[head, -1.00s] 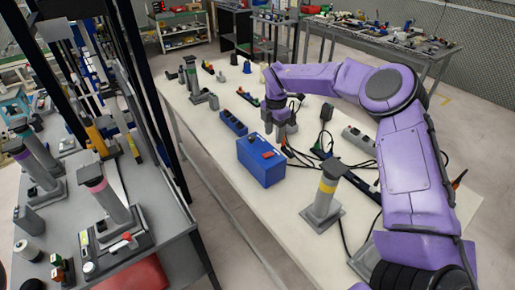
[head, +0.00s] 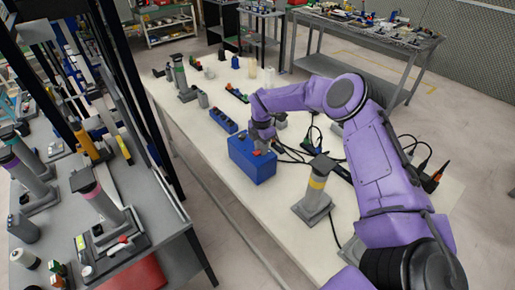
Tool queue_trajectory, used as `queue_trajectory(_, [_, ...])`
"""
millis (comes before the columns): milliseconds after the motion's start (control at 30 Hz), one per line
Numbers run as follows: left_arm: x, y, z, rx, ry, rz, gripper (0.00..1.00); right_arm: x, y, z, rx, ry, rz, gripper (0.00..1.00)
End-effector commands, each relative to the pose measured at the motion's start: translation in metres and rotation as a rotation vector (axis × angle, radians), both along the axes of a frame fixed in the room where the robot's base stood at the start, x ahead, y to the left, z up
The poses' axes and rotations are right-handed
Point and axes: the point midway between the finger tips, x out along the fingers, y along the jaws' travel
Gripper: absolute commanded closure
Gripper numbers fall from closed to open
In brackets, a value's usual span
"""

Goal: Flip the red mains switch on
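A blue box (head: 247,163) stands on the long pale table (head: 240,206). A red switch showed on its top a second ago; now my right gripper (head: 261,147) covers most of that spot, and the switch's position cannot be made out. My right arm comes in from the right, with the gripper pointing down at the top of the box, touching or just above it. Its fingers are too small and hidden to tell whether they are open or shut. My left gripper is not in view.
A blue socket strip (head: 222,120) lies behind the box. A grey post with a yellow band (head: 316,188) stands to its right, near my forearm. Black cables (head: 291,154) run right of the box. A grey bench (head: 165,250) with posts stands at left.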

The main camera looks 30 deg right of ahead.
Motion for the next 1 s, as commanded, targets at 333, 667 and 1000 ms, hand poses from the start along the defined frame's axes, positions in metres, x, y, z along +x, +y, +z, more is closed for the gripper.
queue_trajectory(333, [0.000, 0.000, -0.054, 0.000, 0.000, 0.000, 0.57, -0.001, 0.010, -0.008, -0.243, -0.016, 0.006, 1.00])
queue_trajectory(667, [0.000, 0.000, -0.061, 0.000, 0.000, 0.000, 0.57, -0.002, 0.013, 0.001, -0.325, -0.019, 0.003, 1.00])
queue_trajectory(1000, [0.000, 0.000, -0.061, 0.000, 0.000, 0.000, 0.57, -0.002, 0.012, 0.001, -0.324, -0.020, 0.001, 0.51])
